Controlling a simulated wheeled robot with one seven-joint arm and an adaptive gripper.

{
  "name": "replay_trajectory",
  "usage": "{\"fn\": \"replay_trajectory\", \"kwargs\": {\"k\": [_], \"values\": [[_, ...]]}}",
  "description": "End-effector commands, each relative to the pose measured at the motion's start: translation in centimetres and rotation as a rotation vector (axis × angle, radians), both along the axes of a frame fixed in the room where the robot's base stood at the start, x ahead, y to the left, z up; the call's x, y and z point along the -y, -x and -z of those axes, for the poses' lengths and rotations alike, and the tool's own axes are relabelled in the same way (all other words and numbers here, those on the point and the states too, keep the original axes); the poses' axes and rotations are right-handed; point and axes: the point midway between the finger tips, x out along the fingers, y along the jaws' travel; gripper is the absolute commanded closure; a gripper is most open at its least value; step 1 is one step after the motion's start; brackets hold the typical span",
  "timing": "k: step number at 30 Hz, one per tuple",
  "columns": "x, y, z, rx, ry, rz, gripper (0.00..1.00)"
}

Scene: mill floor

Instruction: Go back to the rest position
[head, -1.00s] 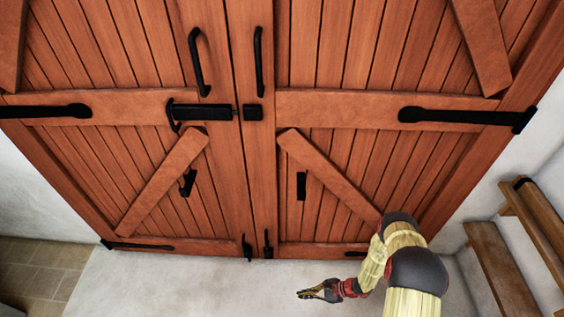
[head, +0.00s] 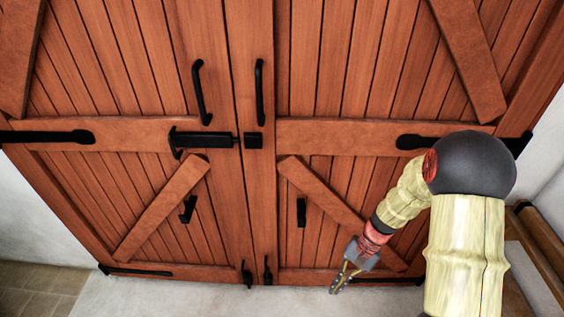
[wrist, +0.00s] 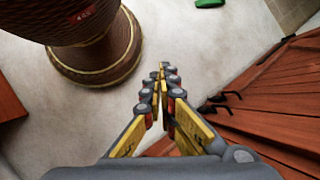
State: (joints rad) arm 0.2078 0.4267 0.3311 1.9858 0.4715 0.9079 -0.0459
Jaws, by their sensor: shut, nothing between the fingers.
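My gripper (head: 337,287) is in front of the lower right leaf of a wooden double door in the head view, pointing down. In the wrist view my gripper (wrist: 161,72) has its yellow and grey fingers together with nothing between them. It is clear of the door and touches nothing that I can see. My arm reaches in from the lower right of the head view and hides part of the right leaf.
The double door (head: 340,135) is closed, with a black slide bolt (head: 205,139) across the middle and black pull handles (head: 259,92). A wooden bench-like piece (head: 545,245) stands at right. A green object (wrist: 210,3) lies on the pale floor (wrist: 215,60).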

Motion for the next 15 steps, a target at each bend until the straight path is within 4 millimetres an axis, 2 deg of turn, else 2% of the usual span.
{"fn": "replay_trajectory", "kwargs": {"k": [1, 3, 15], "values": [[0.3, 0.3, -2.2, 0.034, 0.024, -0.035, 1.00], [0.8, 0.9, -4.7, 0.075, 0.058, -0.081, 1.00], [3.1, 5.2, -17.2, 0.331, 0.258, -0.310, 1.00]]}}
